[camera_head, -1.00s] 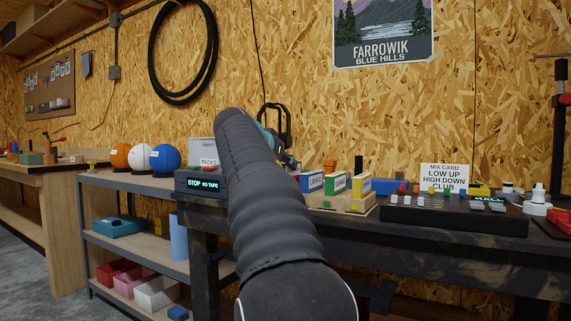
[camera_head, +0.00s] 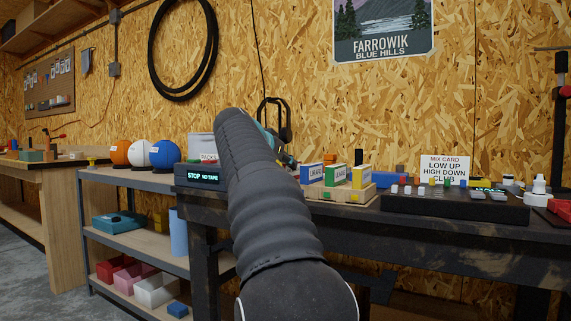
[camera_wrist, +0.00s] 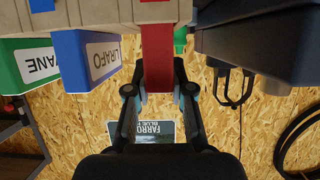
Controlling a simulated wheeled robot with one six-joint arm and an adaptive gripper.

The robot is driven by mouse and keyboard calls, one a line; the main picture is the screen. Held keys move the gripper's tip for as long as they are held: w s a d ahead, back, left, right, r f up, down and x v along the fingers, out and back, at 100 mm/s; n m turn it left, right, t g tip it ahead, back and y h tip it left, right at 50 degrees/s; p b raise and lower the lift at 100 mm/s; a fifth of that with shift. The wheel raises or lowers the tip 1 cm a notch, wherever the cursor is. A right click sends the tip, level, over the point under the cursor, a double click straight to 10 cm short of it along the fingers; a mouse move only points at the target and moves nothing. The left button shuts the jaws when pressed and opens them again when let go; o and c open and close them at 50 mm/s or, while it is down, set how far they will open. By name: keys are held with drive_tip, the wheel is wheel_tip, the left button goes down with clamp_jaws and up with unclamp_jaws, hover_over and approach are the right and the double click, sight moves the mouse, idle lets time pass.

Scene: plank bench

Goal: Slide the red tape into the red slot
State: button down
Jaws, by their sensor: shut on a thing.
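In the wrist view my gripper (camera_wrist: 160,98) is shut on the red tape (camera_wrist: 158,60), which sits between the two fingers. The tape's far end meets the edge of the tan rack (camera_wrist: 105,12), in line with a red mark (camera_wrist: 156,10) that appears to be the red slot. I cannot tell how far the tape is in. The blue tape (camera_wrist: 85,60) stands beside it in the rack, with the green tape (camera_wrist: 22,65) beyond.
In the head view the yellow tape (camera_head: 361,177) stands at the rack's right end. A dark box reading "STOP NO TAPE" (camera_head: 203,177) is left of my arm. A black mixing panel (camera_head: 455,207) and a mix card (camera_head: 443,168) are at the right.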

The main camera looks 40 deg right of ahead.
drive_tip(key=c, duration=0.9)
unclamp_jaws()
drive_tip(key=shift+c, duration=0.2)
drive_tip(key=v, duration=1.2)
drive_tip(key=shift+s, duration=0.1)
